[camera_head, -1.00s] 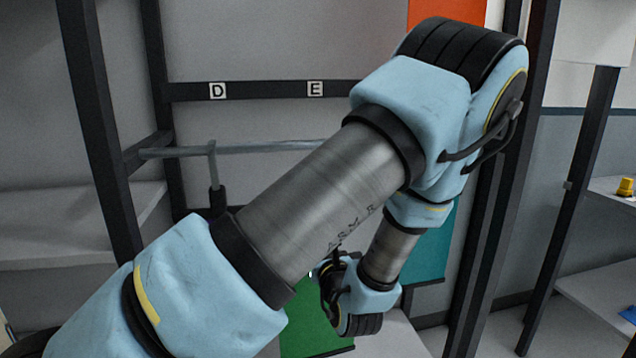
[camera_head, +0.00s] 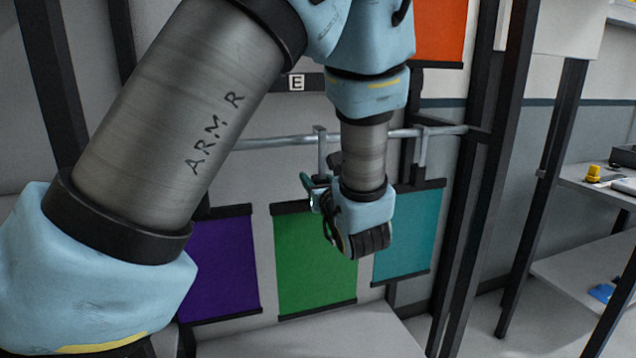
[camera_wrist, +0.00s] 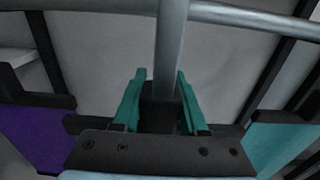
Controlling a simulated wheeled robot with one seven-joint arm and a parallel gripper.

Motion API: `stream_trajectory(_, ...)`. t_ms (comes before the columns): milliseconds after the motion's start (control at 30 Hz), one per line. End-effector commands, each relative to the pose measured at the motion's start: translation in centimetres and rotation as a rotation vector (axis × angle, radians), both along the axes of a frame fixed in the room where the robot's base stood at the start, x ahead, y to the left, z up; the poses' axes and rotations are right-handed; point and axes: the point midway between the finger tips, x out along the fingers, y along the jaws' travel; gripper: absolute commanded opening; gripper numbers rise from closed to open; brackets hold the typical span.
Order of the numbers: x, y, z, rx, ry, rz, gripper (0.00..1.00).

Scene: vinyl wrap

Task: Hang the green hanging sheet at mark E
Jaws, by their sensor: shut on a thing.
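The green hanging sheet (camera_head: 308,262) hangs upright in the head view, between a purple and a teal sheet, below and slightly right of mark E (camera_head: 296,83). My gripper (camera_head: 312,192) is at its top. In the wrist view my gripper (camera_wrist: 160,104) has its teal fingers shut on the dark block below a grey hook stem (camera_wrist: 171,45). In the head view the hook (camera_head: 322,152) reaches up to the grey rail (camera_head: 272,142). I cannot tell whether the hook rests on the rail. My forearm and wrist hide part of the sheet's upper right.
The purple sheet (camera_head: 222,268) hangs close on the left and the teal sheet (camera_head: 405,238) close on the right, under another hook (camera_head: 423,148). An orange sheet (camera_head: 440,30) is above. Dark rack posts (camera_head: 490,180) stand at right, with shelves beyond.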

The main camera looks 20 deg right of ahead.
Motion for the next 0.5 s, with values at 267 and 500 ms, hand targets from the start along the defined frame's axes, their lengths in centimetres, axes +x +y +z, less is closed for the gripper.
stream_trajectory(267, 2.2, -0.3, 0.0, 0.000, -0.001, 0.000, 0.00)
stream_trajectory(500, 4.0, -0.5, 0.0, -0.001, -0.001, 0.000, 0.00)
